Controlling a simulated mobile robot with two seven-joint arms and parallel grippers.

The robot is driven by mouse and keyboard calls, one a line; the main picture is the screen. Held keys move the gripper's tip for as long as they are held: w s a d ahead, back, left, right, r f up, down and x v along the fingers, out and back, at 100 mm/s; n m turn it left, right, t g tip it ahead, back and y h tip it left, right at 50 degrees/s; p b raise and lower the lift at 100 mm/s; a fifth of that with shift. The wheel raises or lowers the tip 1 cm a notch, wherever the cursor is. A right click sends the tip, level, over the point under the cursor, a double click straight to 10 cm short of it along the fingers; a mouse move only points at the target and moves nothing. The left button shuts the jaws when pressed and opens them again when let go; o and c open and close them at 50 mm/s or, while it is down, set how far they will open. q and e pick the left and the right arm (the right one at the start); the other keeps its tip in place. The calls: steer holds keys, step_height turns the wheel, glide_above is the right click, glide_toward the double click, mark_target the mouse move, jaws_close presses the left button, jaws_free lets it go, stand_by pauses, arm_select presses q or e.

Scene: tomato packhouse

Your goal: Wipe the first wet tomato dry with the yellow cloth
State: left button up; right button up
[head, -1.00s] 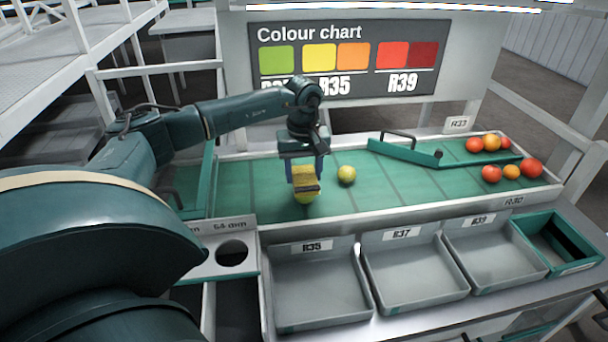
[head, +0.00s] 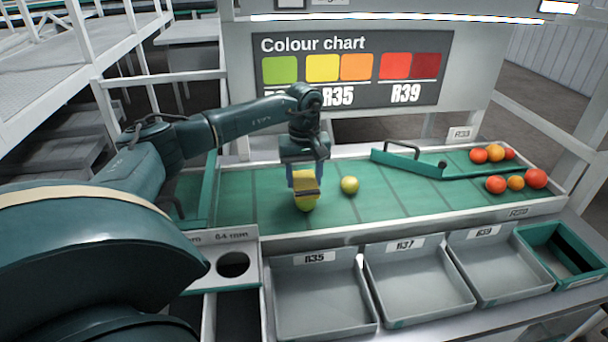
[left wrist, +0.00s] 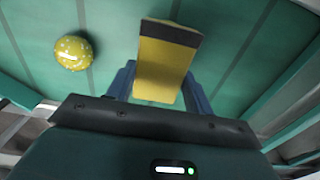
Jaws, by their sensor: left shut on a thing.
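My left gripper (head: 305,177) points down over the green belt and is shut on the yellow cloth (head: 304,180), which has a dark band along one edge. A yellow-green tomato (head: 307,204) is directly under the cloth, partly covered by it; the two appear to touch. In the left wrist view the cloth (left wrist: 160,70) sits between the fingers and hides that tomato. A second yellow tomato (head: 350,185) lies on the belt just right of the gripper. In the left wrist view this tomato (left wrist: 73,53) shows pale droplets. My right gripper is out of view.
The green belt (head: 235,200) has free room around the two tomatoes. A green diverter bar (head: 410,165) crosses it at right, with several red and orange tomatoes (head: 495,184) beyond. Grey trays R35 (head: 318,292), R37 (head: 418,280) and R39 (head: 497,262) stand in front.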

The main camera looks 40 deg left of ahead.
mark_target(307, 189)
arm_select(q)
steer(key=shift+s+d+p, duration=0.6)
steer(key=shift+s+d, duration=0.65)
steer(key=shift+d, duration=0.3)
steer(key=shift+w+a, duration=0.1)
steer(key=shift+w+a+b, duration=0.65)
steer(key=shift+w+a, duration=0.65)
steer(key=shift+a, duration=0.3)
steer(key=shift+r, duration=0.1)
steer(key=shift+r+p, duration=2.3)
steer(key=shift+r, duration=0.7)
